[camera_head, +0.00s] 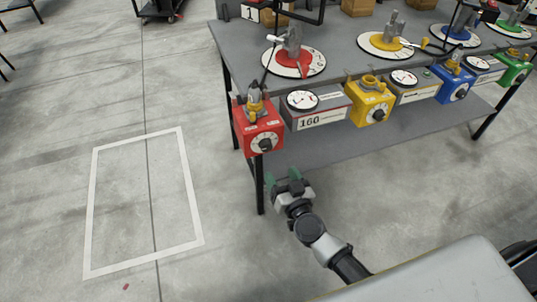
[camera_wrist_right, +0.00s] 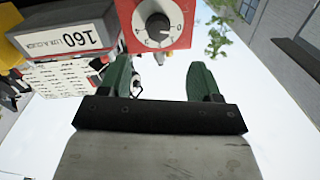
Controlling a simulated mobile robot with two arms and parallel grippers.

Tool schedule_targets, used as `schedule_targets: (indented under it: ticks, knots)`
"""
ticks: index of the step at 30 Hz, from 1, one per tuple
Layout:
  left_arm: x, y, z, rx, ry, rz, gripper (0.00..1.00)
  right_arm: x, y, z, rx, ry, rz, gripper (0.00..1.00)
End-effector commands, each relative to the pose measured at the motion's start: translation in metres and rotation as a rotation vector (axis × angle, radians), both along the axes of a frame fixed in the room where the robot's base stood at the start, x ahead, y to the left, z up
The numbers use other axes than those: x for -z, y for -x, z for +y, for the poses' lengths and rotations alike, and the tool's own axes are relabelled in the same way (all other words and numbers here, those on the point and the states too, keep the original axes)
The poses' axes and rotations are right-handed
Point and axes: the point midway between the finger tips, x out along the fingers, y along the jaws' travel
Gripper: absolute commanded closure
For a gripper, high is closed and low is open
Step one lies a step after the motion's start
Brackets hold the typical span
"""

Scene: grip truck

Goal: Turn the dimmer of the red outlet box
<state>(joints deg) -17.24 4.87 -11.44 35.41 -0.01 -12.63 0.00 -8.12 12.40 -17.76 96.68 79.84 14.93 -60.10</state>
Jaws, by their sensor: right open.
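The red outlet box (camera_head: 258,127) hangs at the left front corner of the grey table in the head view. Its black dimmer knob (camera_head: 265,144) sits on a white dial on the front face. My right gripper (camera_head: 283,176) is below and in front of the box, open and apart from the knob. In the right wrist view the red box (camera_wrist_right: 186,43) is at the top centre, with the knob (camera_wrist_right: 158,27) beyond the open green fingers (camera_wrist_right: 163,82). Nothing is between the fingers at the knob. My left gripper is not in view.
A grey meter reading 160 (camera_head: 318,112) is right of the red box. Yellow (camera_head: 371,104), blue (camera_head: 455,84) and green (camera_head: 514,71) boxes hang farther along the table edge (camera_head: 230,70). A table leg (camera_head: 258,185) stands close by. Floor at left is clear.

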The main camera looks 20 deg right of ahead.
Motion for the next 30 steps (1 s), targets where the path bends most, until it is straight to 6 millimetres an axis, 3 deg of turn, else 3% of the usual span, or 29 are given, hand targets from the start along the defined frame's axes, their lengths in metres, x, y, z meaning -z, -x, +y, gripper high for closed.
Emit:
schedule_targets:
  ticks: [9, 15, 27, 30]
  knots:
    - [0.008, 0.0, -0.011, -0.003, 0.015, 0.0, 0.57, 0.001, -0.061, 0.005, -0.001, -0.002, -0.001, 0.37]
    - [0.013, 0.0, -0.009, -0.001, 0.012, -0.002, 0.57, 0.001, -0.086, 0.008, -0.002, -0.001, 0.001, 0.37]
    - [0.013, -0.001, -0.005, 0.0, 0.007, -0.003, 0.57, 0.001, -0.093, 0.008, -0.002, -0.001, 0.003, 0.37]
    - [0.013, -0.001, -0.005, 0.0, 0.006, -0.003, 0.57, 0.001, -0.093, 0.008, -0.002, -0.001, 0.002, 0.52]
